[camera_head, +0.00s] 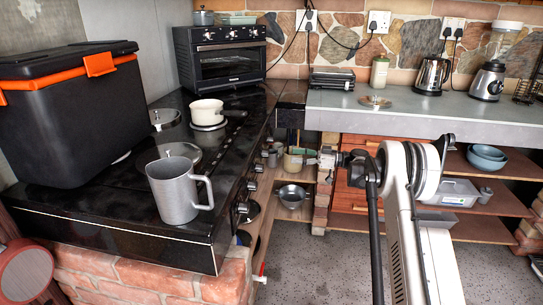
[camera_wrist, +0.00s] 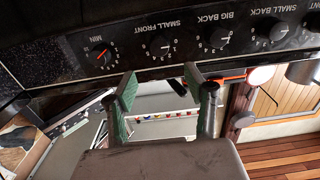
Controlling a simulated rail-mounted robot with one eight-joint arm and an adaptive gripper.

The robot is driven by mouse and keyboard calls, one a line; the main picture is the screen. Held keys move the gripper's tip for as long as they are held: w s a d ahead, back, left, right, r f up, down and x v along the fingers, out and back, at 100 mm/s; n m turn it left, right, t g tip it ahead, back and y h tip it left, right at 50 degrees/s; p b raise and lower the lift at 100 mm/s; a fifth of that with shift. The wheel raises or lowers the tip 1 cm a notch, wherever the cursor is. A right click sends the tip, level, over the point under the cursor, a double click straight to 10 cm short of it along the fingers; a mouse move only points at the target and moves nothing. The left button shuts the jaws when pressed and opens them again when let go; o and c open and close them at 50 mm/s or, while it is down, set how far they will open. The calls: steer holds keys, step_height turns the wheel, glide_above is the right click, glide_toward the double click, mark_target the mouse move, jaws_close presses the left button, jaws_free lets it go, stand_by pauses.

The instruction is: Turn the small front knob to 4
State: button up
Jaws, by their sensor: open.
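The small front knob (camera_wrist: 160,47) is a dark round knob on the stove's black front panel, under an upside-down "SMALL FRONT" label in the wrist view. Numbers beside it are too small to read surely. My gripper (camera_wrist: 161,82) is open, its two green-padded fingers apart and empty. The fingertips are near the panel, with the small front knob roughly centred beyond the gap; I see no contact. In the head view my gripper (camera_head: 326,160) is right of the stove (camera_head: 110,213); which of the stove-side knobs is the small front one is unclear there.
Beside it are the "MIN" timer knob (camera_wrist: 101,54), the big back knob (camera_wrist: 220,38) and the small back knob (camera_wrist: 280,32). A grey mug (camera_head: 174,192), a white pot (camera_head: 207,112) and a black-orange box (camera_head: 75,120) stand on the stove. Shelves flank my arm.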

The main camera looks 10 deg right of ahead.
mark_target(266, 154)
steer(key=b+x, duration=0.1)
steer(key=x, duration=0.9)
steer(key=shift+a+b, duration=0.35)
steer(key=shift+b, duration=0.05)
steer(key=shift+w, duration=0.1)
steer(key=c, duration=1.1)
steer(key=shift+c, duration=0.2)
steer(key=m, duration=0.8)
steer(key=m+b, duration=0.1)
steer(key=m, duration=1.4)
steer(key=shift+w+f+m+b, duration=0.15)
steer(key=shift+f+m+b, duration=0.15)
steer(key=shift+b, duration=0.1)
